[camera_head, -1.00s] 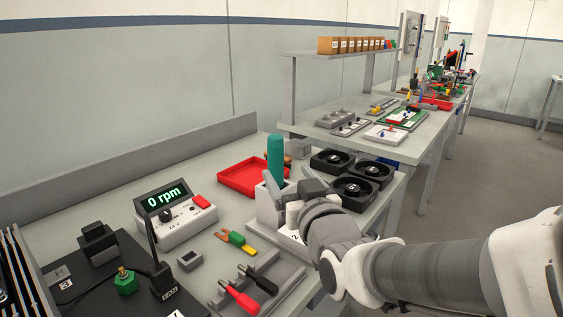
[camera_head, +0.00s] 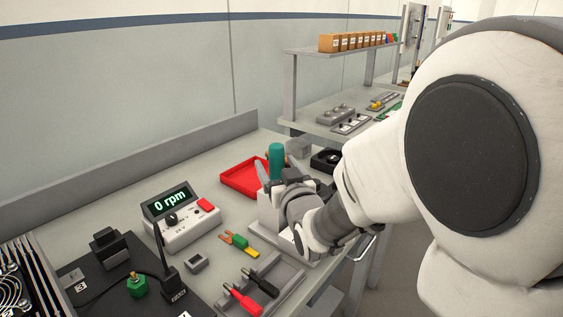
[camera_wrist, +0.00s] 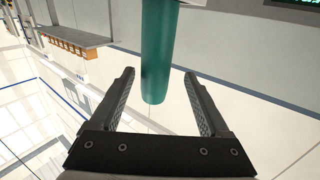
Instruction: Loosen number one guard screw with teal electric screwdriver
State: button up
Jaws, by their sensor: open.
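The teal electric screwdriver (camera_head: 276,160) stands upright in a light grey holder (camera_head: 268,212) on the bench. My gripper (camera_head: 276,180) is open at the holder, close to the screwdriver. In the wrist view the teal handle (camera_wrist: 160,55) extends between the two spread dark fingers of my gripper (camera_wrist: 158,88), with clear gaps on both sides. The screwdriver's lower part is hidden by the holder and my gripper. I cannot make out the number one guard screw in either view.
A red tray (camera_head: 243,180) lies behind the holder. A meter reading 0 rpm (camera_head: 183,216) stands left of it. Colored connectors (camera_head: 240,242) and a grey tray with red and black probes (camera_head: 285,277) lie in front.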

jog(key=w, duration=0.2)
jog(key=w+f, duration=0.1)
jog(key=w, duration=0.1)
jog(key=shift+a, duration=0.35)
jog(key=shift+w+a+r, duration=0.1)
jog(key=shift+w+a, duration=0.1)
jog(key=shift+w, duration=0.4)
jog(key=shift+c, duration=0.3)
grip_shut()
